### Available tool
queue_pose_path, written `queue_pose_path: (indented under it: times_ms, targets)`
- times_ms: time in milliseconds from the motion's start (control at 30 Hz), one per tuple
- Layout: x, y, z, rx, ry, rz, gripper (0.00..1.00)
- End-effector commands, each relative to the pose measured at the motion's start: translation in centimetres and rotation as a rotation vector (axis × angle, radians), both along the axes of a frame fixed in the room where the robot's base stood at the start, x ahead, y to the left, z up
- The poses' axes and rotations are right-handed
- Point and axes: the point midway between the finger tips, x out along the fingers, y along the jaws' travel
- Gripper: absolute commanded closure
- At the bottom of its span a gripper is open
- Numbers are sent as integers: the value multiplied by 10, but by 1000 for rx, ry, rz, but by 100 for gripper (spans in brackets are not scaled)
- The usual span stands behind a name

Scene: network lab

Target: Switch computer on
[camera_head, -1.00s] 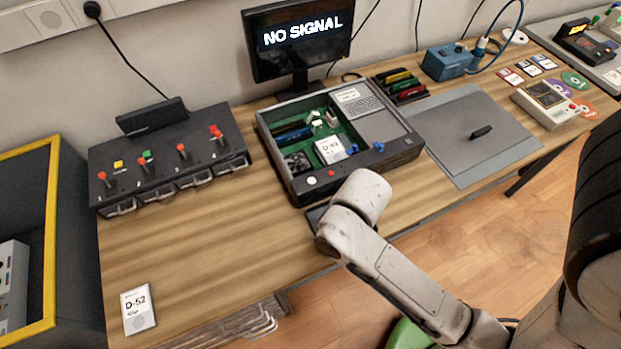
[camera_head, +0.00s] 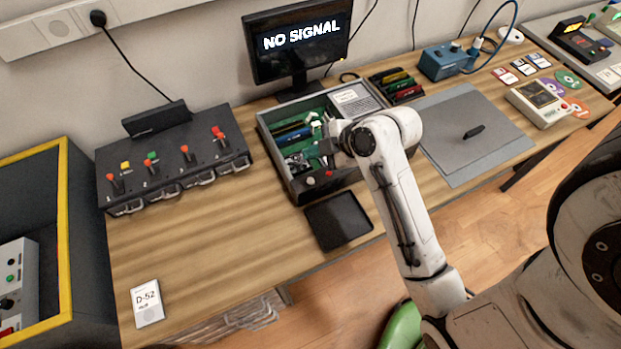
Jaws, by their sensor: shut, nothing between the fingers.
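The open computer case (camera_head: 277,155) stands on the wooden bench, with its green board and parts showing inside. Its front edge has a white round button (camera_head: 310,181) and a small red button (camera_head: 329,174). The monitor (camera_head: 298,40) behind it reads "NO SIGNAL". My gripper (camera_head: 326,152) is shut and empty over the front part of the case, just behind and above the red button. My wrist and arm hide the right part of the case, and the fingertips are hard to make out.
A black tray (camera_head: 338,221) lies in front of the case. A black lever box (camera_head: 175,165) stands at left, and a labelled D-52 drive (camera_head: 147,303) lies near the front left edge. A grey mat (camera_head: 470,150) with a black piece is at right. The bench's left middle is clear.

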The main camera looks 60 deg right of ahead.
Motion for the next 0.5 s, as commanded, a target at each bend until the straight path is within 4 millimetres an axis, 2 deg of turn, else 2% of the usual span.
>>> queue_pose_path:
  times_ms: [267,500]
  targets:
    - [0,0,-8,1,1,-1,100]
    - [-1,0,-32,0,2,-1,100]
